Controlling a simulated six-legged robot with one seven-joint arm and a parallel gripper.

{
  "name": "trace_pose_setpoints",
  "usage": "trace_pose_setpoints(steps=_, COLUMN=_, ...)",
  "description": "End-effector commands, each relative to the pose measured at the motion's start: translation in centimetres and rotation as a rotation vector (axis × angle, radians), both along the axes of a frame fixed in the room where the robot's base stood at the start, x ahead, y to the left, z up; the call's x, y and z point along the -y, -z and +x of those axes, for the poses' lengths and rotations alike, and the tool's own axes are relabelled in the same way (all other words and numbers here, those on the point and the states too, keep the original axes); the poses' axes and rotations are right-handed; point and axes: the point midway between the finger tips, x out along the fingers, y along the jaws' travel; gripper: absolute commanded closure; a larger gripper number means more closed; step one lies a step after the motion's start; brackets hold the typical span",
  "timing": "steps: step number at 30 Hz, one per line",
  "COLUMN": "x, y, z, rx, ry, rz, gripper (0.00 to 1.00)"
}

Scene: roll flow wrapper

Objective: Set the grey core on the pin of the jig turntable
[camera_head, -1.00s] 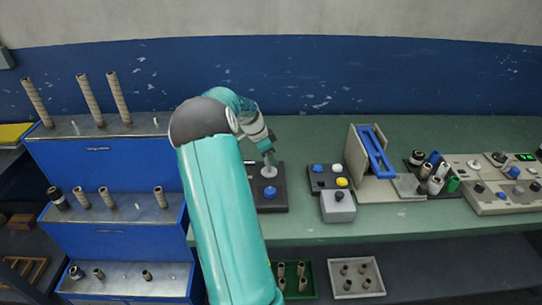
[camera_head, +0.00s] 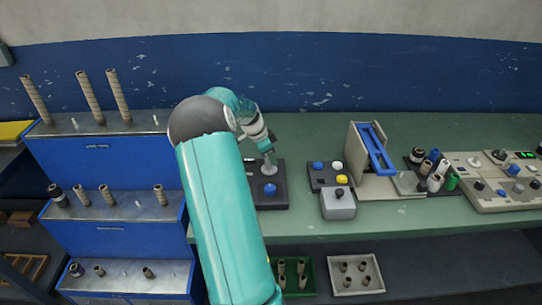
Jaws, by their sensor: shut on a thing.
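The jig turntable is a pale round disc (camera_head: 270,170) on a dark box (camera_head: 280,203) with a blue button, on the green bench. My gripper (camera_head: 268,153) is at the turntable, pointing down over the disc. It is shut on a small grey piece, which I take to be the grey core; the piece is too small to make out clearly. The pin is hidden by the gripper or too small to see. I cannot tell whether the core touches the pin or is around it.
A control box with a yellow button (camera_head: 342,180) stands right of the jig. Behind it is an upright beige stand with a blue frame (camera_head: 378,150). A tray of rolls (camera_head: 436,170) and a panel sit further right. A blue stepped rack (camera_head: 98,155) is at left.

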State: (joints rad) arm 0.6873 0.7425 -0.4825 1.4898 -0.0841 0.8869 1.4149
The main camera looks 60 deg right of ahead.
Motion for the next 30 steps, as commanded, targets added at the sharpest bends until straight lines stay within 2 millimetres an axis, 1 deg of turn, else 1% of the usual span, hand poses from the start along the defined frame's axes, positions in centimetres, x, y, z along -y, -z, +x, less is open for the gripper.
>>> trace_pose_setpoints(steps=21, x=0.0, y=1.9, z=0.0, rx=-0.001, ry=0.000, rz=0.001, gripper=0.89)
trace_pose_setpoints(steps=30, x=0.0, y=2.0, z=0.0, rx=0.000, ry=0.000, rz=0.000, gripper=0.89)
